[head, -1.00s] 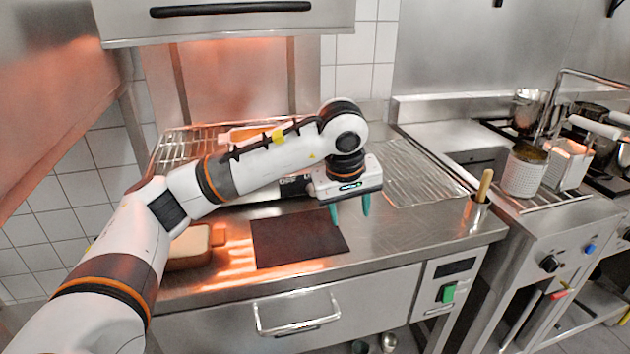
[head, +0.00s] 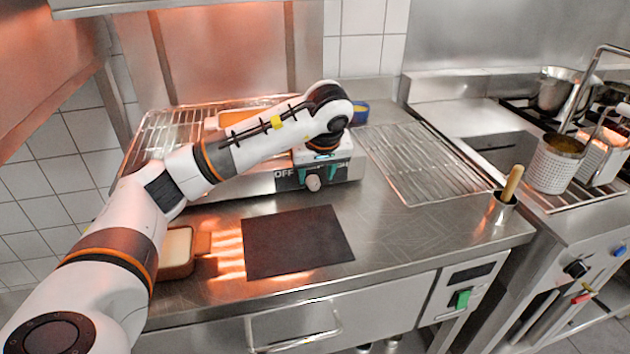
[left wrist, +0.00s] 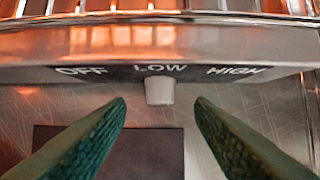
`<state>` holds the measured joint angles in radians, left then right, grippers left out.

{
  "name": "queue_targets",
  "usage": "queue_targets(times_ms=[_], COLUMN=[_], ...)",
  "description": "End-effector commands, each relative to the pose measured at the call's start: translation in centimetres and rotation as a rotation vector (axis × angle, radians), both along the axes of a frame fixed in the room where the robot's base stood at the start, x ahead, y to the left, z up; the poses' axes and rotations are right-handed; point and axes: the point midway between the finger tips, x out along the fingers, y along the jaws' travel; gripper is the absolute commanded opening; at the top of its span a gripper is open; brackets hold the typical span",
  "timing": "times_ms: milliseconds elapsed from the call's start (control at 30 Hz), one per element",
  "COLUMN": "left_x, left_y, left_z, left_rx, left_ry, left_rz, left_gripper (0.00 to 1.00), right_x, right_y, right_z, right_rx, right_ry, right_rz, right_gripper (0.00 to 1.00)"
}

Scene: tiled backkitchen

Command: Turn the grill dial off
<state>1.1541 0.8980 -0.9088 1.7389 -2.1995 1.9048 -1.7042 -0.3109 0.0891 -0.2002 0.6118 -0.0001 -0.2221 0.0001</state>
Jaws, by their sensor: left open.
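The grill (head: 262,183) stands at the back of the counter, with a dark label strip on its front. The pale grill dial (head: 313,183) sticks out of that front. In the left wrist view the dial (left wrist: 160,90) sits below the word LOW, with OFF to its left and HIGH to its right. My left gripper (head: 317,177) is open at the grill front. In the left wrist view its green fingers (left wrist: 160,106) lie either side of the dial, with gaps and no visible contact. My right gripper is not in view.
A dark mat (head: 297,242) lies on the counter before the grill. A bread-like block (head: 175,250) is left of it. The counter between mat and holder is clear.

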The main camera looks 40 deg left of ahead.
Motion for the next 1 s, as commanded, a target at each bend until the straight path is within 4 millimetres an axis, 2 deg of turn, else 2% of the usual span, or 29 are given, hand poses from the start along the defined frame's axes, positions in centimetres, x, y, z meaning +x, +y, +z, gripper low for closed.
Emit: queue_targets(times_ms=[100,233,600,867,1000], left_x=[0.4,0.7,0.9,0.9,0.9], left_y=[0.6,0.9,1.1,1.1,1.2], left_z=[-1.8,-2.9,-3.4,-3.4,-3.6], left_rx=[0.000,0.000,-0.001,-0.001,-0.010], left_ry=[0.003,0.003,-0.001,-0.001,-0.012], left_rz=[0.002,0.001,0.000,0.000,0.001], left_gripper=[0.49,0.49,0.49,0.06,0.04], right_x=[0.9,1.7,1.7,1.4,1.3], right_y=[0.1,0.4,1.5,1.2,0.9], right_z=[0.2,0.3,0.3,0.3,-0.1], right_rx=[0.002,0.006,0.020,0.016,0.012], right_ry=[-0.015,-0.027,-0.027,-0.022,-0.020], right_rz=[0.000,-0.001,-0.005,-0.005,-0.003], right_gripper=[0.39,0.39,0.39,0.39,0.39])
